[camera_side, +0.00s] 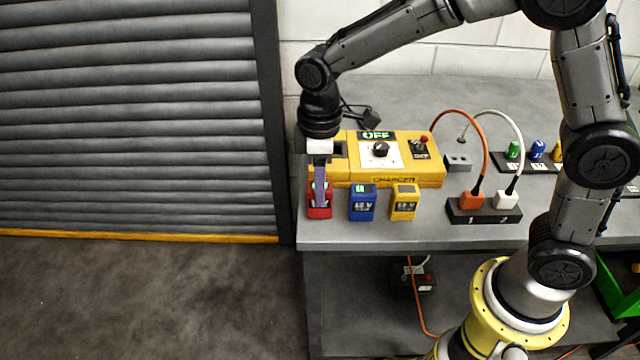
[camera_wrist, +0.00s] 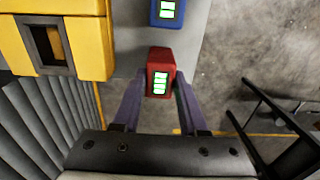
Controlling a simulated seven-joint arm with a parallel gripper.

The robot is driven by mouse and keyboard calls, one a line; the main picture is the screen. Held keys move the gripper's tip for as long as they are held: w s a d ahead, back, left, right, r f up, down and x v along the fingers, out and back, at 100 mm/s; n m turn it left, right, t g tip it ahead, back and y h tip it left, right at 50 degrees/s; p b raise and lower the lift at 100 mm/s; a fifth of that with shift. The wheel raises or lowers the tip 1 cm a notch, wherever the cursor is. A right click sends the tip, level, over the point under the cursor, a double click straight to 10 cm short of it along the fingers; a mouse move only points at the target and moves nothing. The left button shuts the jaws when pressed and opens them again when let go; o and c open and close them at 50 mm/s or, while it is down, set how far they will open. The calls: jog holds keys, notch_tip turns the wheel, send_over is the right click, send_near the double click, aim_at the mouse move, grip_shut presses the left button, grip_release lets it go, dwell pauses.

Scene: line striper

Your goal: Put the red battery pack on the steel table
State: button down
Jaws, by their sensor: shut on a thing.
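The red battery pack (camera_side: 319,210) is at the front left of the steel table (camera_side: 330,232), in front of the charger's left end. It also shows in the wrist view (camera_wrist: 161,72), with a lit green level display on its top. My gripper (camera_side: 320,190) reaches down over it and is shut on it. In the wrist view the purple fingers (camera_wrist: 156,98) lie on both sides of the pack. The pack looks upright. Whether its underside touches the table is hard to tell.
The yellow charger (camera_side: 400,172) with an "OFF" display stands behind the pack, an empty slot (camera_wrist: 47,45) at its end. A blue pack (camera_side: 362,205) and a yellow pack (camera_side: 404,204) stand to the right. A power strip (camera_side: 484,212) with orange and white plugs is farther right.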

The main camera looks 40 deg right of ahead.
jog(key=shift+f, duration=0.25)
jog(key=shift+f, duration=0.1)
jog(key=shift+c, duration=2.2)
grip_release()
notch_tip(320, 180, up, 11)
jog(key=s+d+r+m+t, duration=0.1)
jog(key=s+d+r+m, duration=0.1)
jog(key=s+d+r, duration=0.25)
jog(key=s+d+f+m+t, duration=0.2)
jog(key=s+d+m, duration=0.1)
jog(key=s, duration=0.5)
jog(key=s+d+f+m+t, duration=0.2)
jog(key=s+d+m, duration=0.2)
jog(key=s, duration=0.4)
jog(key=shift+s+d+f+t, duration=0.2)
jog(key=shift+s+d+t, duration=0.1)
jog(key=shift+d, duration=0.3)
